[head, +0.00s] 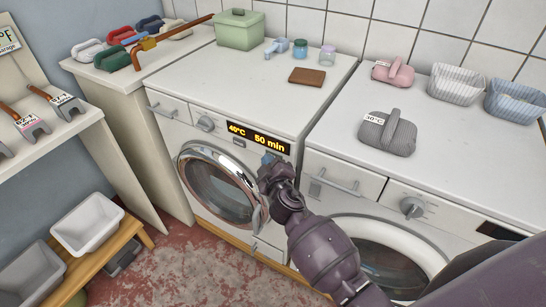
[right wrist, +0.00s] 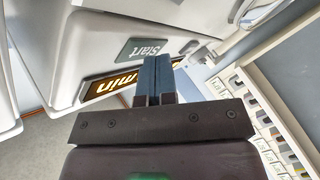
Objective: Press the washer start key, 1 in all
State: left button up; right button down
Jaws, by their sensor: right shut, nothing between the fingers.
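The washer (head: 170,125) is the left white machine, with a round chrome door (head: 187,158). Its lit display (head: 258,138) reads 40°C and 50 min. My right gripper (head: 268,160) is at the front panel just below the display, its fingers shut and empty. In the right wrist view the grey-green Start key (right wrist: 148,47) shows just beyond the blue fingertips of the right gripper (right wrist: 155,60). I cannot tell whether the tips touch the key. In the head view the key is not clearly seen behind the gripper. My left gripper is not in view.
A second white machine (head: 335,175) stands to the right, with a grey bundle (head: 388,133) and baskets (head: 456,84) on top. A green box (head: 240,29), jars and a brown block (head: 307,76) sit on the washer top.

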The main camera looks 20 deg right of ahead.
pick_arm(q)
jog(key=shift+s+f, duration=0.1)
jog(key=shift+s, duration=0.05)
pick_arm(e)
jog(key=shift+s+a, duration=0.15)
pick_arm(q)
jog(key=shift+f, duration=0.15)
pick_arm(e)
jog(key=shift+s+a, duration=0.35)
jog(key=shift+a, duration=0.1)
